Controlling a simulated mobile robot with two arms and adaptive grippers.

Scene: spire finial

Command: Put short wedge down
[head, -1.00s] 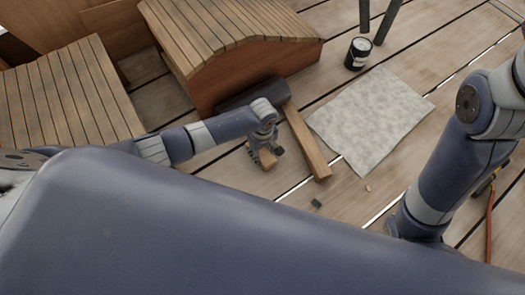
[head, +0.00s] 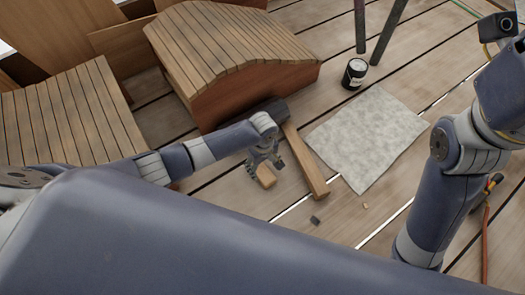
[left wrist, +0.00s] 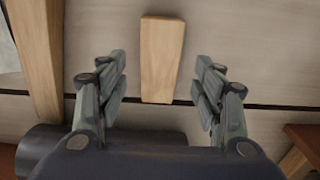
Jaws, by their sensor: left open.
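The short wedge (head: 266,178) is a small pale wooden block lying on the plank floor. In the left wrist view the wedge (left wrist: 161,60) lies flat ahead of the fingers, with its lower end between the fingertips and a gap on both sides. My left gripper (head: 265,165) is open above the wedge's near end; its fingers also show in the left wrist view (left wrist: 162,82). My right arm shows at the right of the head view. Its gripper cannot be made out there.
A mallet with a wooden handle (head: 305,163) and dark head (head: 270,111) lies just right of my left gripper. A small dark piece (head: 315,220) lies nearer.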

